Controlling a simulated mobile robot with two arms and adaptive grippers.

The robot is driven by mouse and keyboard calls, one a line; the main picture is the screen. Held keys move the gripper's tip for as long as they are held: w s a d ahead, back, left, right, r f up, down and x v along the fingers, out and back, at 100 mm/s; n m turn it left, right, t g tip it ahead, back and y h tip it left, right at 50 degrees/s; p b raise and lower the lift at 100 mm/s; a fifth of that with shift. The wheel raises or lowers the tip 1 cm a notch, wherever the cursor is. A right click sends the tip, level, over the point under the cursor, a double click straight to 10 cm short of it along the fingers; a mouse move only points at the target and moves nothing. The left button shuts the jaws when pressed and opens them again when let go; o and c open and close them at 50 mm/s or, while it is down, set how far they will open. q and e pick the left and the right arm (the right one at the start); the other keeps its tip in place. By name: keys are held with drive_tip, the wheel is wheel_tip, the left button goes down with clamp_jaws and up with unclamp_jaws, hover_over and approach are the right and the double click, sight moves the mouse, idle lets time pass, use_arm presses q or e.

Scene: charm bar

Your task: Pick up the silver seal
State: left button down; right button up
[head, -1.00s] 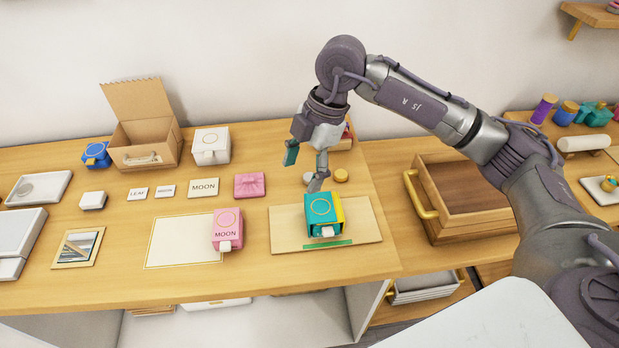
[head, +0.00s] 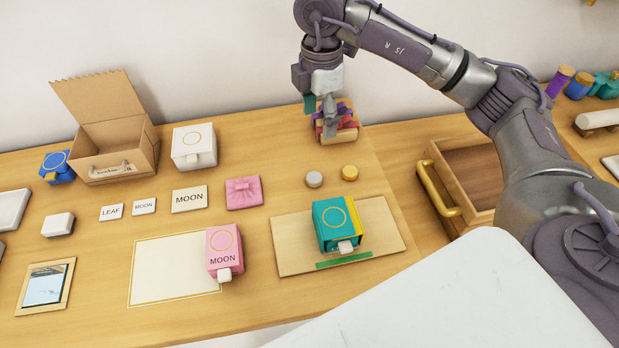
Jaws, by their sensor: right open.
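The silver seal (head: 314,179) is a small round silver disc lying on the wooden table, just behind the board with the teal box. A similar gold seal (head: 349,172) lies to its right, a small gap away. My right gripper (head: 319,116) is open, with its fingers pointing down. It appears behind the silver seal in the picture, in front of a small wooden holder with colourful items (head: 347,131). Its fingers partly hide that holder, and its height above the table is hard to tell. The silver seal is fully visible. My left gripper is not in view.
A teal box (head: 331,229) stands on a wooden board (head: 292,249) in front of the seals. An open drawer (head: 468,168) is at the right.

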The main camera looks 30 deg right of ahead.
drive_tip(key=b, duration=0.4)
hover_over(316, 176)
drive_tip(key=s, duration=0.1)
wheel_tip(316, 176, down, 5)
wheel_tip(316, 176, down, 8)
drive_tip(key=shift+a+r+p, duration=0.15)
drive_tip(key=shift+r+p, duration=0.05)
drive_tip(key=shift+p, duration=0.45)
drive_tip(key=shift+f, duration=0.55)
drive_tip(key=f+p, duration=0.1)
drive_tip(key=f, duration=0.1)
drive_tip(key=f+p, duration=0.1)
drive_tip(key=f, duration=0.1)
drive_tip(key=shift+w+f, duration=0.1)
drive_tip(key=shift+w, duration=0.3)
drive_tip(key=shift+f, duration=0.5)
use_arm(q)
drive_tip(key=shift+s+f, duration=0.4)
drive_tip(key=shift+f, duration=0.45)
use_arm(e)
drive_tip(key=c, duration=0.9)
